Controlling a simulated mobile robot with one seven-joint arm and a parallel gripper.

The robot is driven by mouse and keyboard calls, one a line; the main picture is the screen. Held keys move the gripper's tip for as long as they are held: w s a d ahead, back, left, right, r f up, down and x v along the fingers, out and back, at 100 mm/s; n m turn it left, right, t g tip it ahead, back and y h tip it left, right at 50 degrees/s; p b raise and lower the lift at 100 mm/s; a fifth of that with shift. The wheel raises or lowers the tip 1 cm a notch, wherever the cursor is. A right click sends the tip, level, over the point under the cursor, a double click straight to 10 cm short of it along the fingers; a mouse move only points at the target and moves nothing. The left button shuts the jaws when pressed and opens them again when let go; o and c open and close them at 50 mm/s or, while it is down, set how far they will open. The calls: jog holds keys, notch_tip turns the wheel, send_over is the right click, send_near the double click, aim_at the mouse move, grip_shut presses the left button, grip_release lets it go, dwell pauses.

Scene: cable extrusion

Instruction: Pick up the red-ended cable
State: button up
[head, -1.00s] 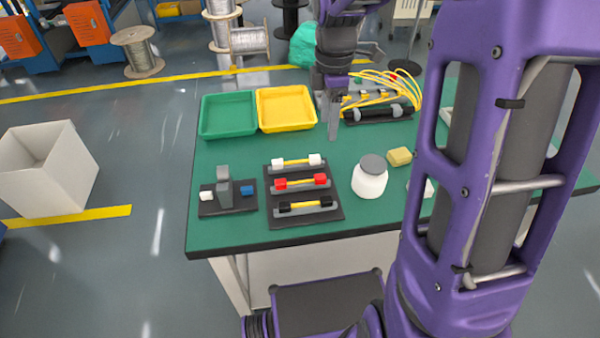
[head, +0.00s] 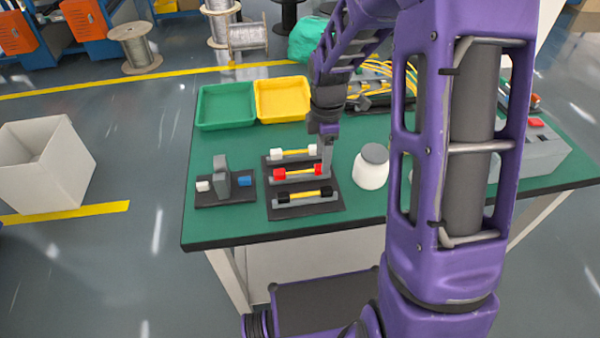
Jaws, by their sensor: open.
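The red-ended cable (head: 298,172) is a short yellow cable with red blocks at its ends. It lies in the middle row of a dark rack (head: 328,212), between a white-ended cable (head: 295,153) and a black-ended cable (head: 303,195). My gripper (head: 326,168) points down at the right end of the red-ended cable, beside or just over its right red block. It is open and holds nothing. The small picture does not show whether the fingers touch the cable, and the finger gap is hard to make out.
A dark fixture (head: 221,180) with grey, white and blue blocks stands left of the rack. A white jar with a grey lid (head: 371,167) stands close to the right. Green (head: 225,105) and yellow (head: 283,100) trays sit behind. Bare green tabletop lies in front.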

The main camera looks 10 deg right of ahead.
notch_tip(320, 180, down, 3)
jog(key=shift+r, duration=0.1)
grip_shut()
dwell(0.3)
